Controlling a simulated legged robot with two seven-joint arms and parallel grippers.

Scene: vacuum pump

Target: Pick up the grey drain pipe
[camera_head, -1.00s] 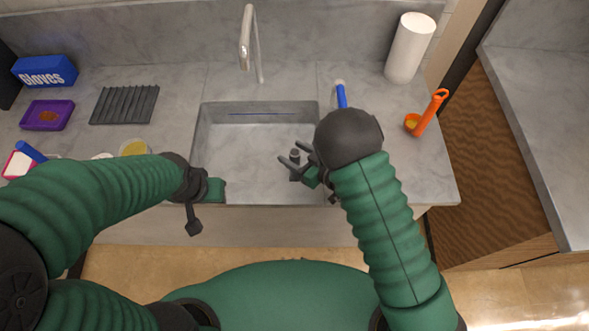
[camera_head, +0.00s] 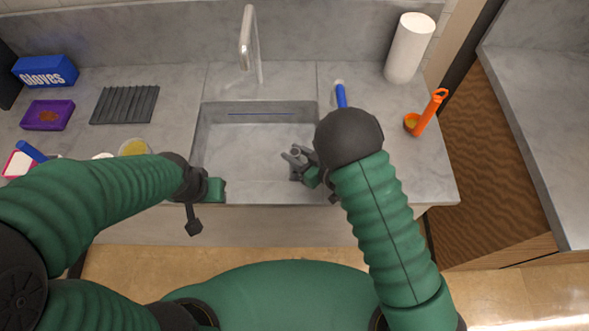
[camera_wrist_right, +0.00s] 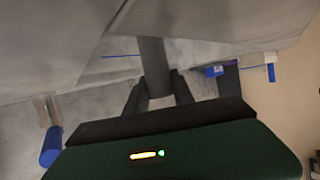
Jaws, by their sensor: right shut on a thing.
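The grey drain pipe (camera_head: 295,151) is a small dark grey cylinder over the right part of the sink, between the fingers of my right gripper (camera_head: 295,157). In the right wrist view the pipe (camera_wrist_right: 154,65) stands up from between the two dark fingertips of the right gripper (camera_wrist_right: 158,82), which are shut on it. My left gripper (camera_head: 200,200) is by the sink's front left edge, apart from the pipe. I cannot tell whether its fingers are open.
The grey sink (camera_head: 250,150) has a tap (camera_head: 247,40) behind it. A blue-handled thing (camera_head: 341,95), a paper roll (camera_head: 409,48) and an orange scoop (camera_head: 428,115) stand to the right. A glove box (camera_head: 45,71), purple tray (camera_head: 47,115) and dark rack (camera_head: 124,104) are at the left.

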